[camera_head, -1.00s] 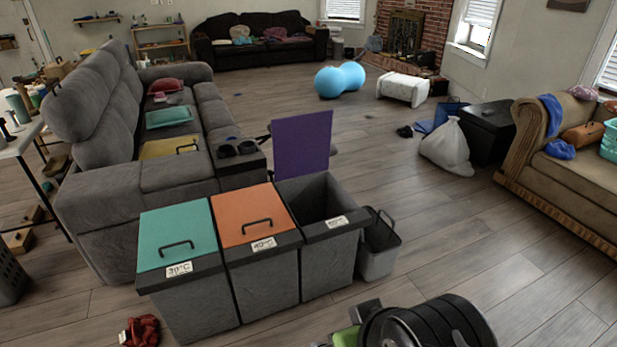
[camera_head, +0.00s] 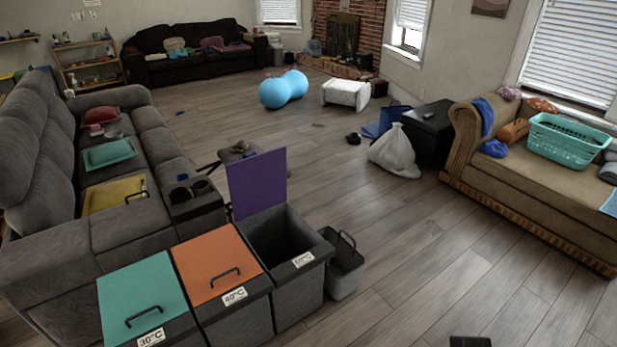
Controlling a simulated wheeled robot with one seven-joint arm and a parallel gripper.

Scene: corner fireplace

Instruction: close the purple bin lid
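The purple lid (camera_head: 257,183) stands open and upright at the back edge of the rightmost grey bin (camera_head: 298,303). That bin's opening faces up and its inside looks dark and empty. Its front rim carries a white temperature label. The bin with a shut orange lid (camera_head: 215,262) stands directly to its left, and the bin with a shut teal lid (camera_head: 142,298) is left of that. Both shut lids have black handles. My gripper cannot be made out in this view. Only a small dark piece, probably of my arm, shows at the bottom edge, right of the bins.
A small grey bin (camera_head: 345,272) with a handle stands close to the right of the purple-lidded bin. A grey sofa (camera_head: 130,226) lies behind and left of the bins. A tan sofa (camera_head: 540,191) stands at the right. The wooden floor (camera_head: 420,255) between is clear.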

